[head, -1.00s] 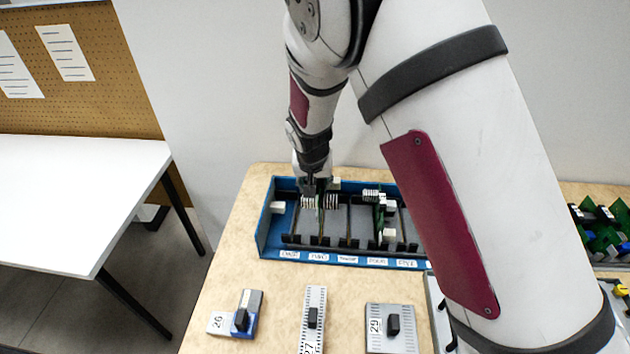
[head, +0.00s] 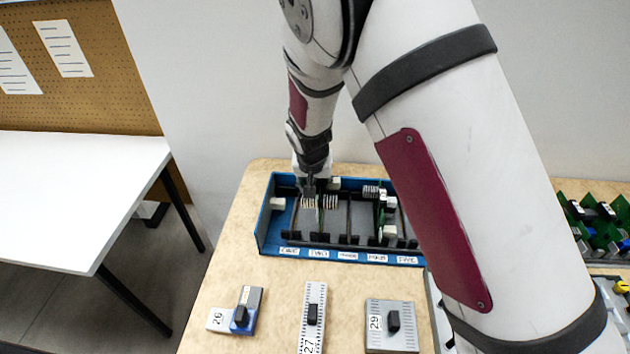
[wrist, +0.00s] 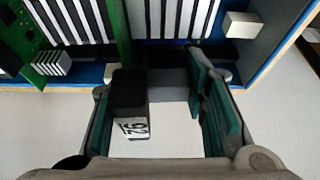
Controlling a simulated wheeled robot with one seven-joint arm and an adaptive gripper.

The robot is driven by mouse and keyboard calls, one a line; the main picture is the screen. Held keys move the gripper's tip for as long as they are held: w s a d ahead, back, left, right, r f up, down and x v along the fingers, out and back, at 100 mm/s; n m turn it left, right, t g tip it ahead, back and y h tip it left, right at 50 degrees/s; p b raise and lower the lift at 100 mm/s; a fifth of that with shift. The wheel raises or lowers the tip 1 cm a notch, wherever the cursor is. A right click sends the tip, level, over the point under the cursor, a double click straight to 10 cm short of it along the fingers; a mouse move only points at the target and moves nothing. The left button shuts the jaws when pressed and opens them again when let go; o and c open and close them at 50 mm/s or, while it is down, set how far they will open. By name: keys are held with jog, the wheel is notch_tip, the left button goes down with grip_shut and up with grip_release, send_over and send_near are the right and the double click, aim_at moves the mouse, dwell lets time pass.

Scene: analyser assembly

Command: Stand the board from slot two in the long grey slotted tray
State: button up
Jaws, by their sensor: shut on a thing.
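The blue card rack (head: 262,232) has slot labels along its front edge. My gripper (head: 312,190) is down at slot two, shut on the upright green board (head: 320,206). In the wrist view this board (wrist: 122,30) runs up between two rows of white fins. The board's lower edge is hidden. A grey tray edge (head: 434,305) shows at lower right, mostly behind my arm; I cannot tell whether it is slotted.
Another board (head: 382,215) stands in the rack to the right. Green boards (head: 598,225) stand at far right. A white table (head: 80,200) is at left.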

jog(key=shift+f, duration=0.8)
dwell(0.4)
jog(key=o, duration=1.4)
jog(key=shift+r+p, duration=0.7)
jog(key=shift+r, duration=1.3)
dwell(0.4)
jog(key=shift+r+p, duration=1.25)
jog(key=shift+r, duration=2.25)
